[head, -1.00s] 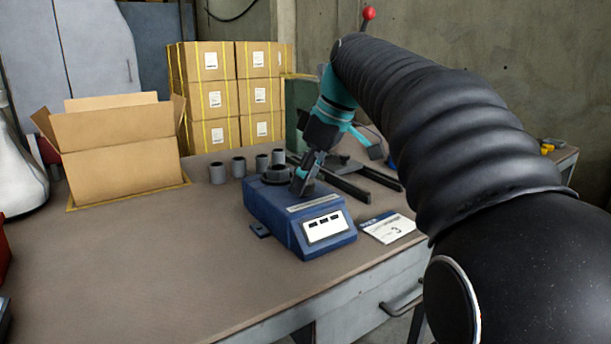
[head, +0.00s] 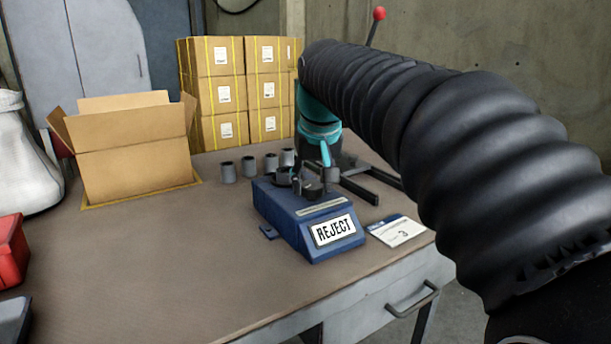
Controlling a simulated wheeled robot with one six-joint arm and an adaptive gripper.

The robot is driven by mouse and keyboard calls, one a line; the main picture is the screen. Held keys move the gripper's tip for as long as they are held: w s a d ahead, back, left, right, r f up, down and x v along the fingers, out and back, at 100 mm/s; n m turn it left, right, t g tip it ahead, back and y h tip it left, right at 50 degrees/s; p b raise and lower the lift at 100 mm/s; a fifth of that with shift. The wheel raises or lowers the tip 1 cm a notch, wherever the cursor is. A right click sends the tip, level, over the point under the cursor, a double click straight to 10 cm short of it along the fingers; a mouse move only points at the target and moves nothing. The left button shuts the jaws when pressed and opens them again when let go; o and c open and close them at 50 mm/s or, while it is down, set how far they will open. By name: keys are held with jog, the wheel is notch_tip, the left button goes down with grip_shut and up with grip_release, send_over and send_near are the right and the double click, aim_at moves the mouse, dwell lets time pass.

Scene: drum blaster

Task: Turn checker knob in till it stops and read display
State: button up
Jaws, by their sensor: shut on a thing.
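The blue checker (head: 285,215) stands on the bench, its sloped front facing me. My gripper (head: 312,188) is at the top of the checker, just right of the holder, pointing down. It is shut on the checker knob, which is mostly hidden by the fingers.
Several grey cylinders (head: 249,167) stand in a row behind the checker. A card marked 3 (head: 398,231) lies to its right. An open carton (head: 133,165) stands at left, a red bin (head: 10,250) at the left edge. The front left bench top (head: 180,260) is clear.

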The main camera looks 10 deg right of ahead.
jog(key=m+h, duration=0.1)
jog(key=m, duration=0.1)
jog(key=m+p, duration=0.1)
jog(key=m, duration=0.1)
jog(key=shift+a+m+g+h, duration=0.2)
jog(key=shift+m+g+h, duration=0.1)
jog(key=shift+h, duration=0.1)
jog(key=m+p, duration=0.1)
jog(key=m, duration=0.1)
jog(key=shift+m+g+h, duration=0.3)
jog(key=shift+m+h, duration=0.1)
dwell(0.5)
jog(key=o, duration=1.1)
jog(key=shift+w, duration=0.1)
jog(key=shift+r, duration=0.1)
jog(key=v, duration=1.1)
jog(key=shift+s+a+r, duration=0.15)
jog(key=shift+s+r, duration=0.05)
jog(key=shift+r, duration=0.15)
